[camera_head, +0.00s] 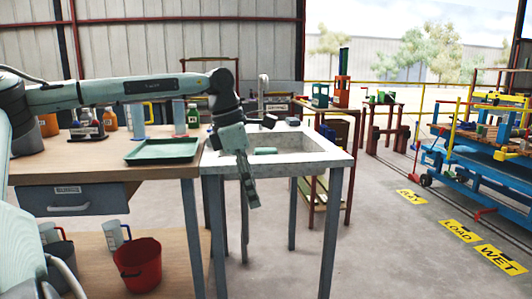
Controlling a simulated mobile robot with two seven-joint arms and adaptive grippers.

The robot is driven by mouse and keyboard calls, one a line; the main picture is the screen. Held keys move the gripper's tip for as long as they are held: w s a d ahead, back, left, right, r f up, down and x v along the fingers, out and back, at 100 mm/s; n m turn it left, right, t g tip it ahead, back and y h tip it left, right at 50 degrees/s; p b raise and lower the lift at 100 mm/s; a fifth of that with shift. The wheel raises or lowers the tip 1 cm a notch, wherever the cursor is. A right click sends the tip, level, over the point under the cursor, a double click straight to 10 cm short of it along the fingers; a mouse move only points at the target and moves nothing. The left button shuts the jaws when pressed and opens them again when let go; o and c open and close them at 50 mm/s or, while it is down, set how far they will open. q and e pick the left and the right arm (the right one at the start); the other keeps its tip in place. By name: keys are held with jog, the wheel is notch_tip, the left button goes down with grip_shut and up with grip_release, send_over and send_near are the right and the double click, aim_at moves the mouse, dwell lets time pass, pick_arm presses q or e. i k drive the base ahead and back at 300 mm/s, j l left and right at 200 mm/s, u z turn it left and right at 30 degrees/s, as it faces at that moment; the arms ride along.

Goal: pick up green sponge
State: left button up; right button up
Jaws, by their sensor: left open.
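The green sponge (266,151) is a small green block in the basin of the grey sink (310,158), a little right of my gripper. My left arm reaches in from the upper left and bends down at the wrist. My left gripper (251,203) points down and overlaps the sink's front edge in the picture. It is open and empty, apart from the sponge. The left part of the basin is hidden behind my wrist. My right gripper is not in view.
A wooden bench (80,163) with a green tray (162,151) and several bottles adjoins the sink on the left. A faucet (263,95) stands at the sink's back. A red bucket (138,264) sits on the lower shelf.

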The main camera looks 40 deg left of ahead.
aim_at(258, 151)
jog(key=i+j, duration=0.35)
jog(key=j, duration=0.15)
jog(key=i+j, duration=0.75)
jog(key=j, duration=0.25)
jog(key=i+j, duration=0.35)
jog(key=j, duration=0.1)
